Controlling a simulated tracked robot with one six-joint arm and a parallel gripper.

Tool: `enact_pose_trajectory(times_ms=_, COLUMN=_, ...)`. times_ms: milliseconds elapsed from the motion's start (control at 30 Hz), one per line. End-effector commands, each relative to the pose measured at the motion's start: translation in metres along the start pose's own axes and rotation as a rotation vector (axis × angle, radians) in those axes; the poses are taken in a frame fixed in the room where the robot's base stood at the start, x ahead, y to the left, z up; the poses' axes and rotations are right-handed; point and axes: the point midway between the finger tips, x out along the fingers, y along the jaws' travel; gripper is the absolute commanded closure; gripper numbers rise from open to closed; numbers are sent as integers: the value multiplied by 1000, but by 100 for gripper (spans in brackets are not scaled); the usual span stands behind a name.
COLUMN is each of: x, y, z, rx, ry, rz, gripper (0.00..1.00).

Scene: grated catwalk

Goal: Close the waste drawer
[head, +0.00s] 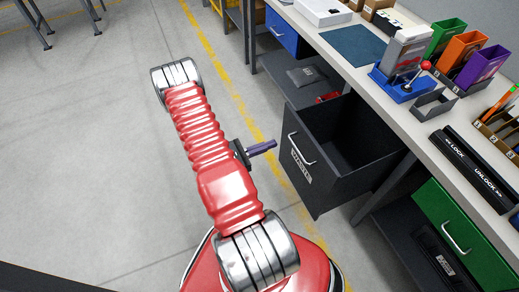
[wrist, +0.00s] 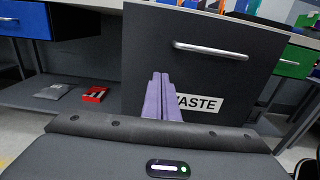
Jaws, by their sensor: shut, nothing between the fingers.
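The dark grey waste drawer (head: 317,162) stands pulled out from under the workbench in the head view, and its inside looks empty. Its front carries a silver bar handle (head: 301,150) and a WASTE label. In the wrist view the drawer front (wrist: 155,50) fills the middle, with the handle (wrist: 210,50) up right and the label (wrist: 203,104) partly behind the fingers. My gripper (head: 274,144) has purple fingers, shut and empty, pointing at the drawer front from the left. In the head view a gap shows between fingertips and front. The fingers also show in the wrist view (wrist: 160,82).
The workbench top (head: 345,65) holds colored bins, a blue press with a red knob and a LOCK/UNLOCK bar (head: 473,168). A green drawer (head: 450,225) is at right, a blue drawer (head: 283,32) farther back. A lower shelf holds a red item (wrist: 94,95). Floor at left is clear.

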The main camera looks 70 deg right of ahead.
Motion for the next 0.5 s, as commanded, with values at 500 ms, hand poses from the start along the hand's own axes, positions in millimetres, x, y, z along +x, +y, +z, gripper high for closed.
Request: enact_pose_trajectory(times_ms=500, x=61, y=0, z=0, rx=0, ry=0, rz=-1, gripper=100)
